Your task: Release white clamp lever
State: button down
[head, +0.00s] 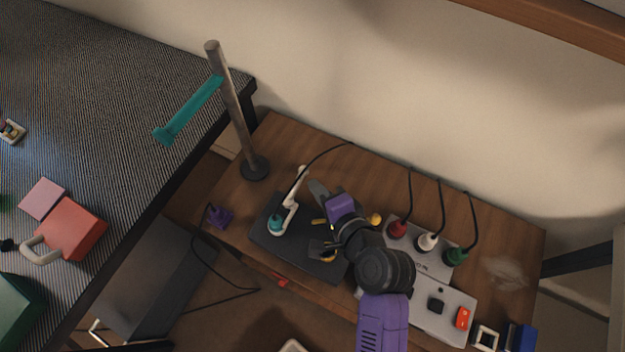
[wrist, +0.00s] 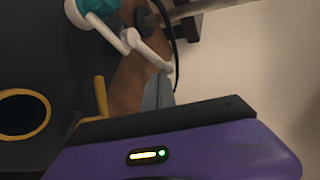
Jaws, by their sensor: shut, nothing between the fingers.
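The white clamp lever (head: 291,197) stands up from a dark base plate (head: 285,245), with a teal part (head: 275,223) at its lower end. In the wrist view the white lever (wrist: 126,40) is at the upper middle, and its teal part (wrist: 95,8) is cut by the top edge. My gripper (head: 338,205) is to the right of the lever, apart from it, and is shut and empty. Its purple and black body fills the bottom of the wrist view (wrist: 180,140); its fingertips are not clear in either view.
A wooden post (head: 235,115) with a teal arm stands behind left. A yellow peg (wrist: 101,96) and yellow-rimmed ring (wrist: 48,112) are near my gripper. Red (head: 397,229), white (head: 428,241) and green (head: 456,256) plugs with cables stand to the right. A purple piece (head: 219,216) lies left.

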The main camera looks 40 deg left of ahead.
aim_at(304, 173)
jog(key=shift+w+a+f, duration=0.1)
jog(key=shift+w+a, duration=0.1)
jog(key=shift+a, duration=0.35)
jog(key=shift+w+a+f, duration=0.1)
jog(key=shift+w+a, duration=0.05)
jog(key=shift+a, duration=0.35)
jog(key=shift+w+a+n+g+b, duration=0.15)
jog(key=shift+a+n+g+b, duration=0.25)
jog(key=shift+n+g+b, duration=0.25)
jog(key=g, duration=0.1)
jog(key=a+n+g+b, duration=0.1)
jog(key=n+g, duration=0.1)
jog(key=shift+w+a+f+n+y+b, duration=0.15)
jog(key=shift+w+n+y+b, duration=0.1)
jog(key=shift+y+b, duration=0.15)
jog(key=n+g, duration=0.1)
jog(key=a+n+g+b, duration=0.1)
jog(key=n+g, duration=0.1)
jog(key=a+n+g+b, duration=0.1)
jog(key=shift+s+a+g+h, duration=0.2)
jog(key=shift+s+g+h, duration=0.05)
jog(key=shift+g+h, duration=0.15)
jog(key=shift+s+a+n, duration=0.4)
jog(key=shift+s+a, duration=0.15)
jog(key=shift+a, duration=0.2)
jog(key=shift+p, duration=0.3)
jog(key=shift+r, duration=0.2)
